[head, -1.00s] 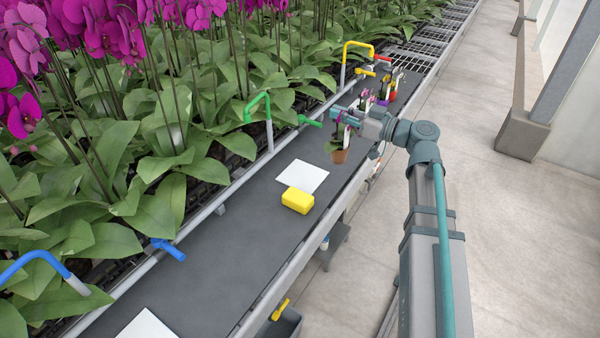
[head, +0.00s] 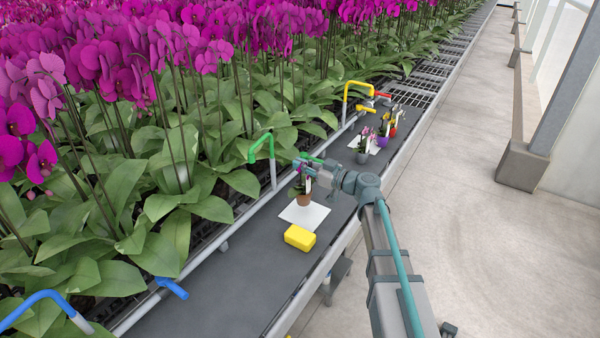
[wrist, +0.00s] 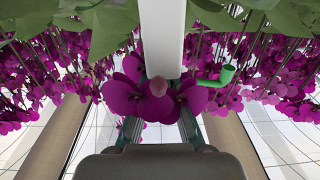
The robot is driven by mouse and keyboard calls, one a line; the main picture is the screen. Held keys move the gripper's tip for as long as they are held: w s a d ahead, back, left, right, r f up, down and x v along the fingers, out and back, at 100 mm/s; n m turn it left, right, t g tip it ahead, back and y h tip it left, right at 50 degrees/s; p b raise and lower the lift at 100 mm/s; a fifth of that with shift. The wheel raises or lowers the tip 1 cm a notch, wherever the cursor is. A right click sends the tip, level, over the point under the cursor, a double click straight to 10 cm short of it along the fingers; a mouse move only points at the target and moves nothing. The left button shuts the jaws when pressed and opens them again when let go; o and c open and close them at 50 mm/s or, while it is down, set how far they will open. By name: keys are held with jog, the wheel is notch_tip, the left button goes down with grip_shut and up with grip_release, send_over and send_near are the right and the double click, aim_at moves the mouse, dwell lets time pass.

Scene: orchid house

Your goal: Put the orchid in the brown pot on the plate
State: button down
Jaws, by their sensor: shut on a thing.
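The orchid (head: 299,186) stands upright in its brown pot (head: 304,200), with a white tag beside it. My gripper (head: 303,171) is shut on the orchid above the pot. The pot is over the white square plate (head: 317,215) on the dark bench; I cannot tell whether its base touches the plate. In the wrist view, magenta orchid blooms (wrist: 155,97) show between my fingers, and a white strip (wrist: 162,40) hides what lies beyond them.
A yellow block (head: 300,238) lies just in front of the plate. Green (head: 262,147), yellow and blue pipes rise along the bench's planted side. Other potted orchids, with grey (head: 363,157), purple and red pots, stand farther along. Bench (head: 225,290) nearer me is clear.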

aim_at(300, 173)
jog(key=f, duration=0.1)
jog(key=f+p, duration=0.1)
jog(key=shift+w+a+f, duration=0.2)
jog(key=shift+a+f, duration=0.1)
jog(key=shift+f, duration=0.75)
jog(key=c, duration=1.3)
grip_release()
jog(key=shift+r+p, duration=0.25)
jog(key=shift+p, duration=0.05)
jog(key=b+v, duration=0.3)
jog(key=v, duration=0.9)
jog(key=shift+f, duration=0.1)
